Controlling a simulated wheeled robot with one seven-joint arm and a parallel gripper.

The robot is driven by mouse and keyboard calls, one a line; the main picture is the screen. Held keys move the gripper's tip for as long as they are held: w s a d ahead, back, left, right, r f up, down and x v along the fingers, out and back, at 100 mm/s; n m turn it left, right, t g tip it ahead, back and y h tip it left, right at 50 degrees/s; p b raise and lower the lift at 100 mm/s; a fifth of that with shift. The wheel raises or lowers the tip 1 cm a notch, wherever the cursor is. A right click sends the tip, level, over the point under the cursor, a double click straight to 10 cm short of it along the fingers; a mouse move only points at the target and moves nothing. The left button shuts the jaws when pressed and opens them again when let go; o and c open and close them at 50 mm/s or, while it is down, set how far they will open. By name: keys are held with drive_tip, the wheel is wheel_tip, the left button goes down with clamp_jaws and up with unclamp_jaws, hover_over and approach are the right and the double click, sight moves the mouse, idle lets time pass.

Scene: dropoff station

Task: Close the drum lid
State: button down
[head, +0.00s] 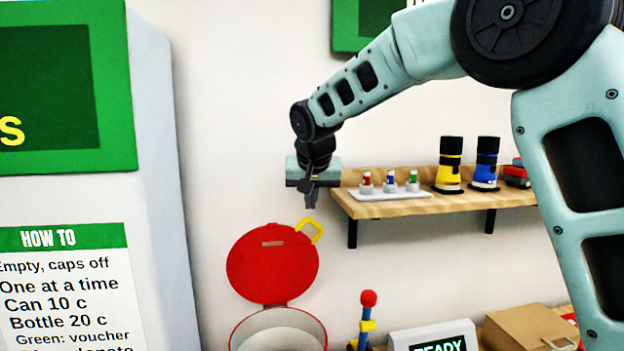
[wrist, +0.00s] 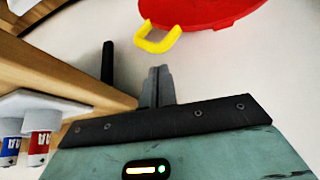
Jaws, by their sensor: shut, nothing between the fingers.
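The drum lid (head: 272,270) is a round red disc standing raised, close to upright, behind the open mouth of the drum (head: 284,333). A yellow handle (head: 316,231) sticks out from its upper right edge. The red lid (wrist: 205,10) and its yellow handle (wrist: 158,40) also show at the top of the wrist view. My gripper (head: 311,203) points down just above the handle in the head view and appears apart from it. Its fingers (wrist: 161,72) are together and empty in the wrist view. Most of the drum's body is below the picture.
A wooden shelf (head: 440,203) with a white tray (head: 392,194) of small vials and two flashlight-like items is close right of my gripper. Below are a red-tipped post (head: 367,315), a display reading READY (head: 433,338) and a cardboard box (head: 530,326). A grey cabinet (head: 158,200) stands left.

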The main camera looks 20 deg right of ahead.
drive_tip(key=shift+p+x, duration=0.45)
drive_tip(key=shift+x, duration=1.3)
drive_tip(key=shift+s+a+f+b, duration=0.1)
drive_tip(key=shift+s+f+b, duration=0.05)
drive_tip(key=shift+s+b, duration=0.2)
drive_tip(key=s+b, duration=0.2)
drive_tip(key=shift+s+a, duration=0.3)
drive_tip(key=shift+s, duration=0.1)
